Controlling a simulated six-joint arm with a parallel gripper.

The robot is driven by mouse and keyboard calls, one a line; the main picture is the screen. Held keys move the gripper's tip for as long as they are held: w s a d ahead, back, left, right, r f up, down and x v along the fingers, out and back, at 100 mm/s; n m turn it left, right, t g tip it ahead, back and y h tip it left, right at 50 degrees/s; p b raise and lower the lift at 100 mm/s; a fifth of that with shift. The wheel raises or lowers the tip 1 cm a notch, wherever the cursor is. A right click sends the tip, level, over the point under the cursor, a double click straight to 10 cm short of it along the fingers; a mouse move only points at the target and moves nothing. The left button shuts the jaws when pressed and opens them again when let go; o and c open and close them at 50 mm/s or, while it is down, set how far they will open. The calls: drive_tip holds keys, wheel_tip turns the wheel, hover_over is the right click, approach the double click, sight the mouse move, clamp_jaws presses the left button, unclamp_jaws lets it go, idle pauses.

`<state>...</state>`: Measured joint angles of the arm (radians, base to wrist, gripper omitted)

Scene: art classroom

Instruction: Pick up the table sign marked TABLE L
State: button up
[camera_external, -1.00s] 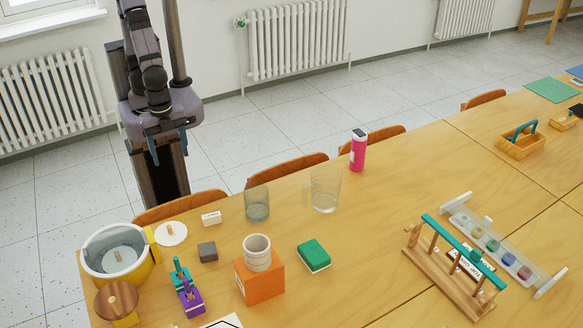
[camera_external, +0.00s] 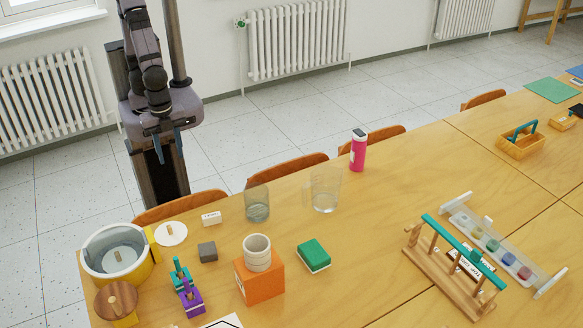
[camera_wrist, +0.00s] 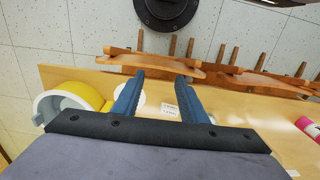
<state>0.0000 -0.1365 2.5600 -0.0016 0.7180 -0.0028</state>
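My gripper (camera_external: 169,150) hangs beyond the far left edge of the table, above and away from everything on it. In the wrist view its two blue fingers (camera_wrist: 160,80) are apart with nothing between them. A small white block with dark marking (camera_external: 211,218) lies near the far left table edge; it also shows between the fingers, farther off, in the wrist view (camera_wrist: 170,109). A white card with dark lettering (camera_external: 474,256) shows partly behind the wooden rack (camera_external: 448,276) at the right. I cannot read TABLE L on either.
A yellow-and-white tub (camera_external: 117,258), white disc (camera_external: 171,233), grey block (camera_external: 207,251), two clear vessels (camera_external: 257,205) (camera_external: 325,192), orange box (camera_external: 262,279) and green sponge (camera_external: 314,256) stand on the table. Chair backs (camera_external: 288,174) line the far edge. The table's middle is clear.

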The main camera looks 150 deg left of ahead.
drive_tip(key=m+t+y+b, duration=0.2)
drive_tip(key=m+y+b, duration=0.5)
drive_tip(key=m+y, duration=0.95)
hover_over(212, 219)
drive_tip(key=s+d, duration=0.1)
drive_tip(key=d, duration=0.2)
drive_tip(key=f+m+h, duration=0.1)
drive_tip(key=f, duration=0.1)
drive_tip(key=f+m+h, duration=0.1)
drive_tip(key=f, duration=0.2)
drive_tip(key=f+m+h, duration=0.1)
drive_tip(key=f, duration=0.2)
drive_tip(key=shift+s+a+f, duration=0.1)
drive_tip(key=shift+s+a, duration=0.1)
drive_tip(key=shift+f, duration=1.95)
drive_tip(key=shift+f+p, duration=0.1)
drive_tip(key=shift+p, duration=0.2)
